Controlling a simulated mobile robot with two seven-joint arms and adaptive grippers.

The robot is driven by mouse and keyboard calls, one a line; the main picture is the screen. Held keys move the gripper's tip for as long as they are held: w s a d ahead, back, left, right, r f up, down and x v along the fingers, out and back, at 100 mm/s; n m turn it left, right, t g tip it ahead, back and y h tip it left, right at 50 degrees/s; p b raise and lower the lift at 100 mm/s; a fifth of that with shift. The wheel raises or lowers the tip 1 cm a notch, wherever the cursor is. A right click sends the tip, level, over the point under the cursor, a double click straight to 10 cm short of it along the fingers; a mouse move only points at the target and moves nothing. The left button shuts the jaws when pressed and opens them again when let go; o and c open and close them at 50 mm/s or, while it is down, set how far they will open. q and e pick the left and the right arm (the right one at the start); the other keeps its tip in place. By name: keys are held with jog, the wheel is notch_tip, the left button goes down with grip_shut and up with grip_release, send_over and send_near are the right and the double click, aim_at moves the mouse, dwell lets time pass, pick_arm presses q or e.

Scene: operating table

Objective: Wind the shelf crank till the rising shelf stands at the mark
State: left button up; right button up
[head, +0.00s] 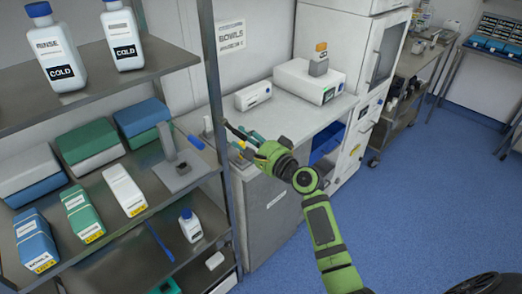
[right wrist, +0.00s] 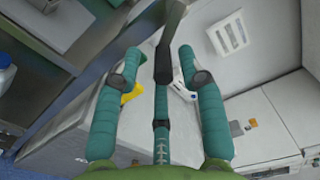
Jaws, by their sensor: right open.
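A dark bar that looks like the shelf crank (head: 236,131) juts from the rack post toward my right gripper (head: 246,146). In the right wrist view its black end (right wrist: 164,62) lies between the spread teal fingers of my right gripper (right wrist: 158,58). The fingers are open; a gap shows on both sides of the bar, and I cannot tell whether the middle finger touches it. The metal rack has an upper shelf (head: 165,62) and lower shelves. I cannot tell which one rises, and I make out no mark. My left gripper is not in view.
White bottles (head: 57,50) stand on the upper shelf; boxes (head: 87,145) and a grey stand (head: 173,168) sit below. A counter (head: 285,118) with white devices (head: 308,80) lies behind my right gripper. Open blue floor (head: 430,210) is at right.

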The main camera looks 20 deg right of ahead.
jog(key=v, duration=1)
jog(key=shift+w, duration=0.1)
jog(key=s+f+n+g+h+b, duration=0.1)
jog(key=s+f+n+g+h, duration=0.25)
jog(key=f, duration=1.55)
jog(key=s+f+n+g+h, duration=0.15)
jog(key=s+f+g, duration=0.45)
jog(key=f, duration=1.2)
jog(key=s+a+f+n+g, duration=0.1)
jog(key=s+f+n+g, duration=0.1)
jog(key=s+f+n, duration=0.2)
jog(key=s+f+n+g, duration=0.2)
jog(key=s+f, duration=0.8)
jog(key=s, duration=1)
jog(key=s+a+f+n+g+h, duration=0.1)
jog(key=s+f+n, duration=0.5)
jog(key=s, duration=0.7)
jog(key=shift+a+f+n+g+b, duration=0.35)
jog(key=shift+f+n+g+b, duration=0.1)
jog(key=shift+g, duration=0.3)
